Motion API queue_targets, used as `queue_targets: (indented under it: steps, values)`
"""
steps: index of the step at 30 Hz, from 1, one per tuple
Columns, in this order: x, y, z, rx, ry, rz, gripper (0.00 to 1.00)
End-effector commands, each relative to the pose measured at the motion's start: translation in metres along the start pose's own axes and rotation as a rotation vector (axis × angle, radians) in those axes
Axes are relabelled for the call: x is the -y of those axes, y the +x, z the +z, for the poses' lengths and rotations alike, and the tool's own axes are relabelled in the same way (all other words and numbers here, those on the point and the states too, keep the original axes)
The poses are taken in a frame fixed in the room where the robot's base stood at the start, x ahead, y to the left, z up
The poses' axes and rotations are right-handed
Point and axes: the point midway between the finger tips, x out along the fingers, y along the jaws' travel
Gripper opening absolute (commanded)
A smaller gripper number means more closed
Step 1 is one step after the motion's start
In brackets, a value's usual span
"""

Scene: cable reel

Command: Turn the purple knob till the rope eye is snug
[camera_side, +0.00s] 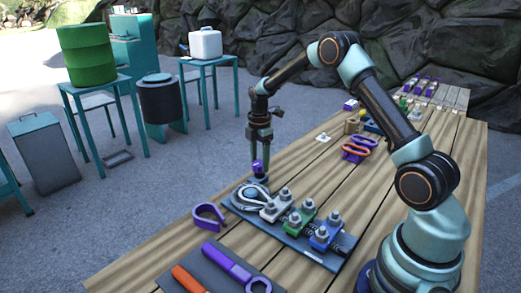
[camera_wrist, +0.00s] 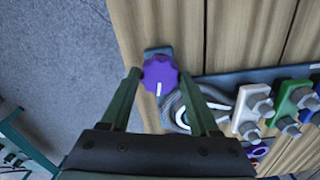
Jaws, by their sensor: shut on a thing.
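The purple knob (camera_wrist: 160,73) has a scalloped edge and a white mark that points toward the bottom of the wrist view. In the side view the knob (camera_side: 258,167) stands at the far end of a dark base plate (camera_side: 302,246). My gripper (camera_wrist: 159,76) is shut on the knob, with one finger on each side of it. In the side view my gripper (camera_side: 258,158) points straight down over it. The grey rope eye (camera_side: 250,195) lies on the plate beside the knob. In the wrist view the rope eye (camera_wrist: 178,109) is partly hidden by a finger.
White, green and blue clamps (camera_side: 300,218) with bolts sit along the plate. A purple open ring (camera_side: 208,216), a purple wrench (camera_side: 236,268) and an orange-handled tool (camera_side: 187,279) lie in front. Red and purple clips (camera_side: 360,149) lie behind. The table's left edge is close to the knob.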

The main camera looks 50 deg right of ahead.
Motion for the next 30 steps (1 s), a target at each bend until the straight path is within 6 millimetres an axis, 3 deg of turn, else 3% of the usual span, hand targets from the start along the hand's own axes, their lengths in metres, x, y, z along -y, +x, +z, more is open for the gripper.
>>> queue_targets:
  steps: [30]
  values:
    - [0.0005, -0.0010, 0.0010, 0.001, 0.967, -0.002, 0.06]
